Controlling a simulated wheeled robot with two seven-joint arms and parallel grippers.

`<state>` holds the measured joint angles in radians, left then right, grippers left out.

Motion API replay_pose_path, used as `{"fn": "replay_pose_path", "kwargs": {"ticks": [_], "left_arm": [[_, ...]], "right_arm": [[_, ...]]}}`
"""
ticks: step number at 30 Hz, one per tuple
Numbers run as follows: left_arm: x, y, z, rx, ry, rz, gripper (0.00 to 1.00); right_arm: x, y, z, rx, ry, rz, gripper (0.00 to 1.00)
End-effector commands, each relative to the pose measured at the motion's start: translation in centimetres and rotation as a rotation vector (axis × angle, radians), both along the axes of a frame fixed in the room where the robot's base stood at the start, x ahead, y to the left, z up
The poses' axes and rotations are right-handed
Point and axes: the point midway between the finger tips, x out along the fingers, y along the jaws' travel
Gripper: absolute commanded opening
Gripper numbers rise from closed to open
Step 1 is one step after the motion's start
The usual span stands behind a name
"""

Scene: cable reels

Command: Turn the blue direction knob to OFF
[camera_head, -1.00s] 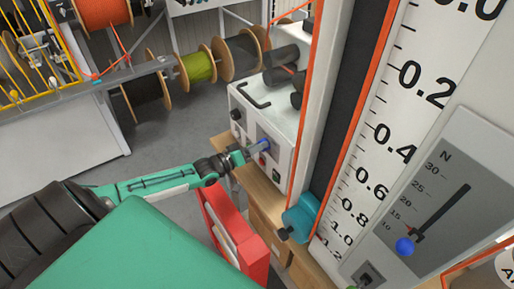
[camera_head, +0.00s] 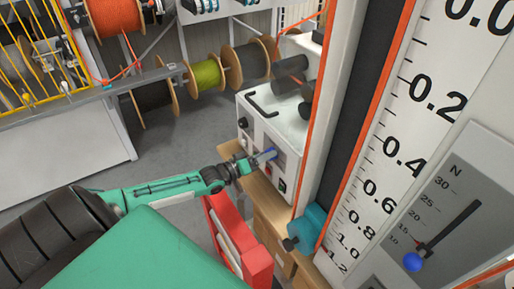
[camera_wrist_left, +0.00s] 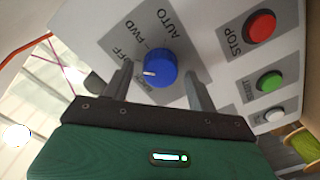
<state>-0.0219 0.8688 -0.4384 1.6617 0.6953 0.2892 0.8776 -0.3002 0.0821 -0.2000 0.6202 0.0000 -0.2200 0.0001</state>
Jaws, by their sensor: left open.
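The blue direction knob (camera_wrist_left: 160,66) sits on a grey label plate on the panel in the left wrist view. Its white mark faces left and slightly down, near the small lettering at the lower left; OFF is printed at the upper left, with FWD and AUTO above. My left gripper (camera_wrist_left: 158,72) is open, one finger on each side of the knob; I cannot tell whether either touches it. In the head view the blue knob (camera_head: 267,154) shows on the white machine's face (camera_head: 262,125), with my left gripper (camera_head: 250,162) right at it. My right gripper is out of view.
Beside the knob are a red STOP button (camera_wrist_left: 261,27), a green button (camera_wrist_left: 270,80) and a white button (camera_wrist_left: 274,114). A red frame (camera_head: 240,240) stands below my left forearm. A tall scale (camera_head: 400,160) is at right, cable reels (camera_head: 205,75) behind.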

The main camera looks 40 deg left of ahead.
Motion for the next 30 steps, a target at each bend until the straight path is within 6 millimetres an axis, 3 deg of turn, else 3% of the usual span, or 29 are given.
{"fn": "replay_pose_path", "kwargs": {"ticks": [5,30], "left_arm": [[-1.1,0.5,-0.2,0.001,0.002,0.001,0.58],[-10.5,4.3,-0.2,0.001,0.003,-0.001,0.58]], "right_arm": [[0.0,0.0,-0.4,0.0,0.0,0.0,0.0],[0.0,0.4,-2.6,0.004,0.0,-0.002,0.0]]}}
